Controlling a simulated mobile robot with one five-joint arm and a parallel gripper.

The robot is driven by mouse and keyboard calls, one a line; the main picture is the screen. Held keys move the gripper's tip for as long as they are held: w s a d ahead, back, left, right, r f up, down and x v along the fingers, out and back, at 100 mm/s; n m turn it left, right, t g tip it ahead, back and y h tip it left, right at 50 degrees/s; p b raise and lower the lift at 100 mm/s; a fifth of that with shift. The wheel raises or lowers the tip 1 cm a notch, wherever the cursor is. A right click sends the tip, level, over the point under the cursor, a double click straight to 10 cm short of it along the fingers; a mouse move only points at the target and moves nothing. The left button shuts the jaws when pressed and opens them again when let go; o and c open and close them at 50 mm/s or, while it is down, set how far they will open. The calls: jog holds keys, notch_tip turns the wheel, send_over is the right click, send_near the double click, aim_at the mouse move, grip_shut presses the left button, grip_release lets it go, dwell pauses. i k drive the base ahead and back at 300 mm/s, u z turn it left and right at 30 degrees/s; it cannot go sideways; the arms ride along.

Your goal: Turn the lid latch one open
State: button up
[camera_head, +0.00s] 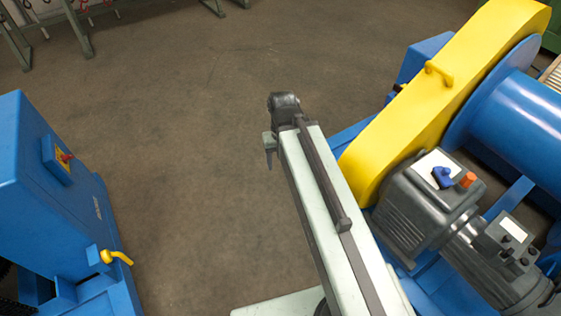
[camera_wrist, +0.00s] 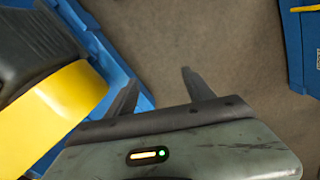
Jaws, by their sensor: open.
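The yellow chain cover (camera_head: 440,110) sits on the blue machine at the right, with a yellow handle (camera_head: 438,73) on top. It also shows in the wrist view (camera_wrist: 62,105) at the left. A small dark and yellow part (camera_head: 399,88) sticks out at the cover's far edge; I cannot tell whether it is a lid latch. No latch is clear in the wrist view. My gripper (camera_wrist: 160,75) is open and empty, its fingers spread over the floor beside the blue base. In the head view the gripper is mostly hidden behind my arm.
A grey gear motor (camera_head: 420,205) with blue and orange parts on top stands close to the right of my arm. A blue cabinet (camera_head: 45,190) with a red knob and yellow lever (camera_head: 116,257) stands at the left. The brown floor (camera_head: 190,130) between them is clear.

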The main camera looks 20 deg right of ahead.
aim_at(504, 254)
jog(key=z, duration=2.75)
